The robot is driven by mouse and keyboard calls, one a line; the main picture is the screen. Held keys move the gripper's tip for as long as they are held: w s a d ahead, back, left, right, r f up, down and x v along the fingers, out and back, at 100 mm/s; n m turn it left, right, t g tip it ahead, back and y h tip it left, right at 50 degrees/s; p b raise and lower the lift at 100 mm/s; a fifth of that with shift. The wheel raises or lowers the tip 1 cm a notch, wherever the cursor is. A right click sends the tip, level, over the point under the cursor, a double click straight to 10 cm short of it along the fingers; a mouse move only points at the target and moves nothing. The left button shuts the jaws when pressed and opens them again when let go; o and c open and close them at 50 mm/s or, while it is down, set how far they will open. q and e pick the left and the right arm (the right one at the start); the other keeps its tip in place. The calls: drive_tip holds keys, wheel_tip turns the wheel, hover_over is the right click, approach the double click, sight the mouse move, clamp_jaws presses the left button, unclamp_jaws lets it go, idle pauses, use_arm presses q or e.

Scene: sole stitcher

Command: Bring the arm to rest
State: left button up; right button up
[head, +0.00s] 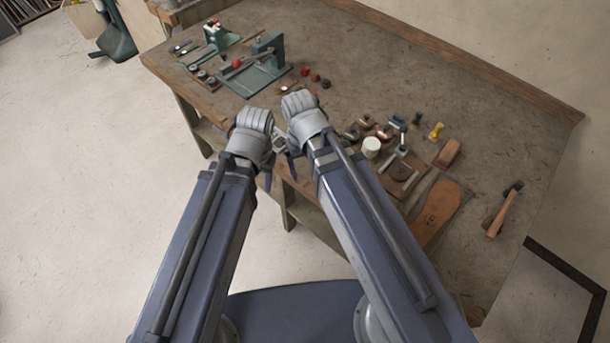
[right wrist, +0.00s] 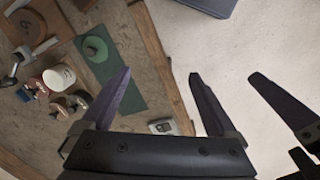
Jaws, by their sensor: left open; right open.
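My two arms reach forward side by side over the near edge of the workbench (head: 440,90). My left gripper (head: 271,172) points down by the bench edge, mostly hidden under its wrist, with dark fingertips showing. Its dark fingers also show at the right of the right wrist view (right wrist: 283,125). My right gripper (right wrist: 160,95) has its two dark fingers wide apart with nothing between them. In the head view it is mostly hidden behind its own wrist. A small grey piece (right wrist: 162,127) lies on the bench near its fingers; no finger visibly holds it.
A green clamp-like device (head: 262,60) and small tools stand at the bench's far left. A white cup (head: 371,147), a leather sole (head: 435,212) and a hammer (head: 503,210) lie to the right. A green mat (right wrist: 125,88) lies near the edge. The bench's back middle is clear.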

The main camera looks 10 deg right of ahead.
drive_tip(key=s, duration=0.1)
drive_tip(key=s+a, duration=0.1)
drive_tip(key=s+n, duration=0.1)
drive_tip(key=shift+a, duration=0.25)
drive_tip(key=shift+f+b, duration=0.65)
idle(0.6)
